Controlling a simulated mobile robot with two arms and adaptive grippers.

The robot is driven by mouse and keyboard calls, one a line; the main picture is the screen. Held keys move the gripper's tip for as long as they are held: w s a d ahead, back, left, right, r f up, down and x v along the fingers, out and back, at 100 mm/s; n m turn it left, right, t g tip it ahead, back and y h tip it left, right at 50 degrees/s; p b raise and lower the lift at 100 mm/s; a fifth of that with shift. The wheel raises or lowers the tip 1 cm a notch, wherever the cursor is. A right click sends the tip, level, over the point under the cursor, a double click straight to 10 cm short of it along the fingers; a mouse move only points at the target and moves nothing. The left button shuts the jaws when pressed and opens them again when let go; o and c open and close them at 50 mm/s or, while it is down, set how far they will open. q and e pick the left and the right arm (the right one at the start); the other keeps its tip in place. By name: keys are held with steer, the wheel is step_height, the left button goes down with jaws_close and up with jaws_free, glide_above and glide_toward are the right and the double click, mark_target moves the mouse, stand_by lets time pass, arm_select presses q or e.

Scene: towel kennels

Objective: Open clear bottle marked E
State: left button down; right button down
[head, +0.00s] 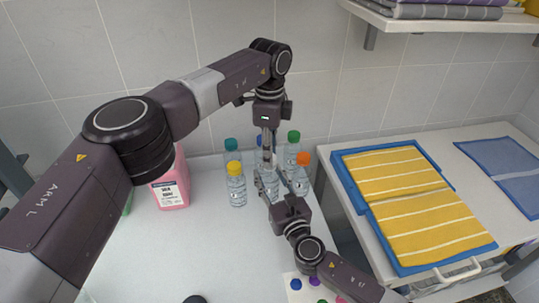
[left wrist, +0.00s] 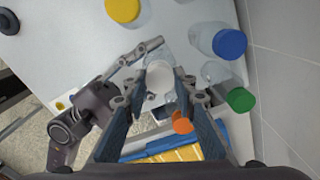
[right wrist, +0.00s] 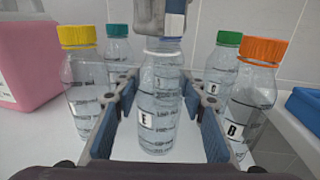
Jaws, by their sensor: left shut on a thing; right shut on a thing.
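The clear bottle marked E (right wrist: 160,110) stands upright in the middle of the right wrist view. My right gripper (right wrist: 160,98) has a finger on each side of its body and is shut on it. The white cap (left wrist: 160,77) of bottle E shows from above between the fingers of my left gripper (left wrist: 163,100). The left gripper reaches down from above and is shut on the cap. In the head view, my left gripper (head: 267,150) and my right gripper (head: 277,192) partly hide bottle E (head: 269,182).
Close around stand bottles with yellow (head: 234,168), teal (head: 231,144), green (head: 293,136), orange (head: 303,158) and blue (left wrist: 230,43) caps. A pink jug (head: 172,185) stands left. Right is a side table with yellow towels (head: 400,190). The white table's front left is largely clear.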

arm_select(q)
steer(key=shift+r, duration=0.7)
steer(key=shift+r, duration=0.1)
steer(key=shift+r, duration=1.9)
arm_select(e)
steer(key=c, duration=1.1)
jaws_free()
steer(key=shift+c, duration=0.2)
steer(key=shift+s, duration=0.1)
steer(key=v, duration=1)
steer(key=shift+s+d, duration=0.25)
steer(key=shift+s, duration=0.1)
steer(key=shift+s+d, duration=0.15)
steer(key=shift+s, duration=0.35)
steer(key=shift+r, duration=0.1)
